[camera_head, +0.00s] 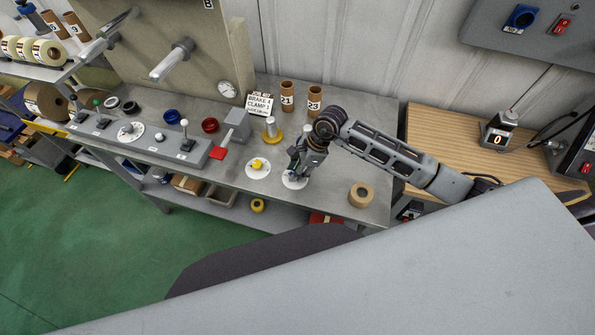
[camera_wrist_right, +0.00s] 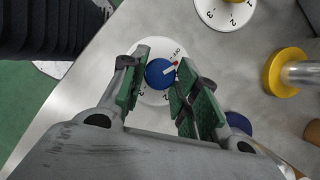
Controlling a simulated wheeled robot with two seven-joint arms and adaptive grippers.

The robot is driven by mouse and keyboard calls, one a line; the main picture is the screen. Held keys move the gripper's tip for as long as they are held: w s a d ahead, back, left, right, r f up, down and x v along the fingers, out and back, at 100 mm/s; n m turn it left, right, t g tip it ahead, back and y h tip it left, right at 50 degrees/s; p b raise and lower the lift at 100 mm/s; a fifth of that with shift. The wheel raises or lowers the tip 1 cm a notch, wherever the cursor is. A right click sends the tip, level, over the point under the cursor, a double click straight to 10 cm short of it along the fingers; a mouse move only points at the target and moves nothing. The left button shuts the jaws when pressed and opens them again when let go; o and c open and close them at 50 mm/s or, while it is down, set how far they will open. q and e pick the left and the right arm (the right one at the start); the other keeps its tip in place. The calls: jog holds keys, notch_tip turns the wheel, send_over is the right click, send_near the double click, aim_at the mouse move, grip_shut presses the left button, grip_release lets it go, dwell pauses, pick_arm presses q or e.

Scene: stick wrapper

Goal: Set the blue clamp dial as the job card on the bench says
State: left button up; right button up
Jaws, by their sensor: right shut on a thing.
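The blue clamp dial (camera_wrist_right: 158,74) sits on a round white scale plate (camera_head: 294,184) on the bench. My right gripper (camera_head: 297,170) comes down over it, its green-padded fingers (camera_wrist_right: 162,66) on either side, shut on the knob. A white pointer with a red tip on the knob points up and right in the wrist view, towards small print on the plate that I cannot read surely. Numbers show at the plate's lower edge, partly hidden by the fingers. The job card (camera_head: 260,104) stands at the back and reads "BRAKE 4, CLAMP 1". My left gripper is not in view.
A yellow dial (camera_head: 258,167) is beside the blue one. A yellow-based metal peg (camera_head: 271,131), cardboard tubes (camera_head: 287,95) and a red-handled lever box (camera_head: 237,124) stand behind. A tape roll (camera_head: 360,195) lies to the right. Bare bench (camera_head: 330,192) lies between.

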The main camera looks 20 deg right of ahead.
jog(key=shift+s+m+t+b, duration=0.15)
jog(key=shift+m+t+b, duration=0.75)
jog(key=shift+m, duration=1.1)
jog(key=shift+a+m+t+h+b, duration=0.15)
jog(key=shift+m+t+h+b, duration=0.4)
jog(key=shift+m+b, duration=0.85)
jog(key=shift+m, duration=0.7)
jog(key=shift+r, duration=0.1)
jog(key=o, duration=1)
jog(key=shift+s, duration=0.1)
jog(key=shift+r, duration=0.1)
jog(key=shift+v, duration=5.85)
